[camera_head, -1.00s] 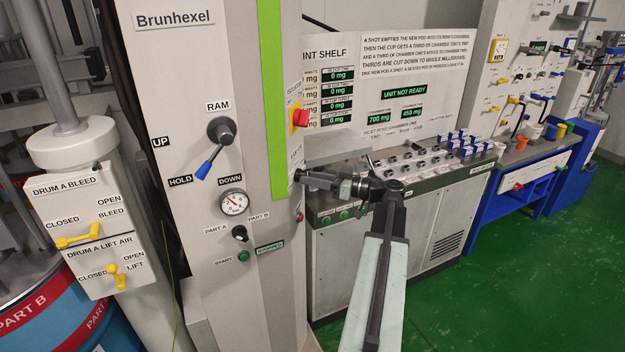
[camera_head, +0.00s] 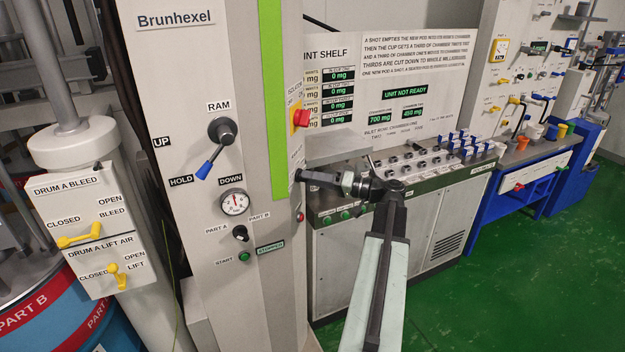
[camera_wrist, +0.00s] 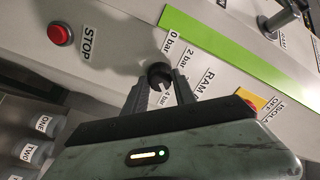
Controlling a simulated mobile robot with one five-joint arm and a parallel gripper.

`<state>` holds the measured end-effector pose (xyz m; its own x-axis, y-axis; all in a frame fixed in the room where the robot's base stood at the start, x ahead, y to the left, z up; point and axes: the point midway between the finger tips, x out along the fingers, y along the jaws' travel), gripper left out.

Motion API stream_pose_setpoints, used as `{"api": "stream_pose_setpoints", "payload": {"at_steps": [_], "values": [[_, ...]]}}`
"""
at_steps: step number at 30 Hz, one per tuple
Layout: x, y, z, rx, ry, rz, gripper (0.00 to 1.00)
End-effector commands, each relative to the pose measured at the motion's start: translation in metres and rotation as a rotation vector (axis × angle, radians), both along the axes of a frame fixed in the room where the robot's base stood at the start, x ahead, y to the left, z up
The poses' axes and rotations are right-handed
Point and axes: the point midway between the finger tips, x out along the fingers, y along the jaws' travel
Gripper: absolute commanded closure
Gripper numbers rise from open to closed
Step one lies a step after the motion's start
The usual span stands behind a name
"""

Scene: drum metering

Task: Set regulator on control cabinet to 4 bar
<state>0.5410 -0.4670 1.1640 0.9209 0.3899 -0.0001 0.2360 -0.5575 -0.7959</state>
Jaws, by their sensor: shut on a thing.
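The regulator knob (camera_wrist: 158,73) is a small round black knob on the pale side panel of the control cabinet (camera_head: 185,70). My gripper (camera_wrist: 160,88) is shut on it, one finger on each side. Labels reading 0 bar (camera_wrist: 182,25) and 2 bar (camera_wrist: 190,55) show beside it; another bar label is partly hidden between the fingers. I cannot read the knob's pointer clearly. In the head view my gripper (camera_head: 300,176) reaches the cabinet's right side, and the knob is hidden there. A round gauge (camera_head: 234,202) is on the cabinet front, its needle pointing roughly upward.
A red STOP button (camera_wrist: 61,34) is on the same panel as the knob. A red-and-yellow isolator (camera_head: 300,119) sits above my gripper. The ram lever (camera_head: 213,150) is on the front. A bench with rows of knobs (camera_head: 410,170) stands close behind my arm.

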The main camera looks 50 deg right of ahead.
Motion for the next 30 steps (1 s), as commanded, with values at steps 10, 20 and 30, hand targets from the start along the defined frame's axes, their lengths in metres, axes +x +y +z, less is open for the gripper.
{"api": "stream_pose_setpoints", "payload": {"at_steps": [10, 20, 30], "values": [[-0.0004, -0.0007, 0.0002, 0.104, 0.044, -0.002, 1.0], [-0.0006, -0.0009, 0.0002, 0.118, 0.05, -0.002, 1.0], [-0.0008, -0.001, 0.0001, 0.117, 0.049, -0.002, 0.47]]}}
